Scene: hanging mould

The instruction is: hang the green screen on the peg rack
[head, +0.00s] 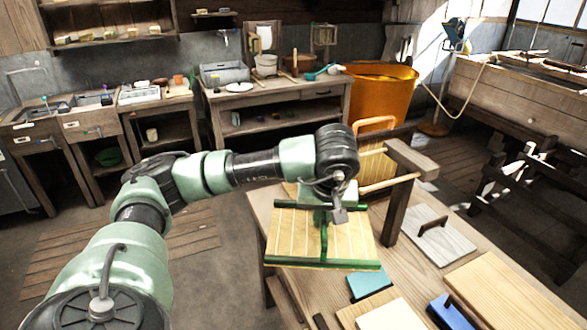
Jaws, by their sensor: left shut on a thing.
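The green screen (290,232) is a pale slatted panel with green bars. It is held in front of the peg rack, over the near-left part of the table. My left gripper (338,212) is shut on the green screen near its top middle; the wrist hides part of the upper edge. The peg rack (394,200) is a wooden post frame standing on the table, with a light peg (388,184) pointing left. The peg lies to the right of my wrist; I cannot tell whether the screen touches it. My right gripper is not in view.
An orange-handled screen (372,165) is at the rack behind my wrist. On the wooden table (262,205) lie a grey board with a handle (435,235), a teal block (367,283), a blue-handled item (450,312) and light boards (505,290). An orange tub (380,95) stands behind.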

